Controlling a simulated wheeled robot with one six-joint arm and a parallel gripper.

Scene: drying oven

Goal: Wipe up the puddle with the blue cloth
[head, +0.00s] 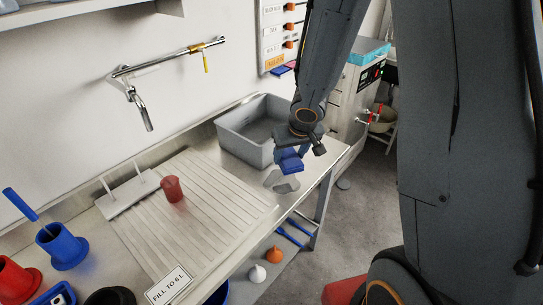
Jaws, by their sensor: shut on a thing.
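My gripper (293,150) hangs over the right end of the metal bench, pointing down. It is shut on the blue cloth (291,164), which looks folded and compact. The fingertips are mostly hidden by the cloth and the wrist. The puddle (283,184) is a grey, shiny, irregular patch on the bench just below the cloth in the picture. The cloth appears slightly above the puddle; I cannot tell whether its lower edge touches it.
A grey basin (238,133) stands left of my gripper. A ribbed draining board (190,220) carries a red cup (172,189). The bench's front edge (312,186) is close to the puddle. An oven-like machine (355,95) stands beyond the bench's right end.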

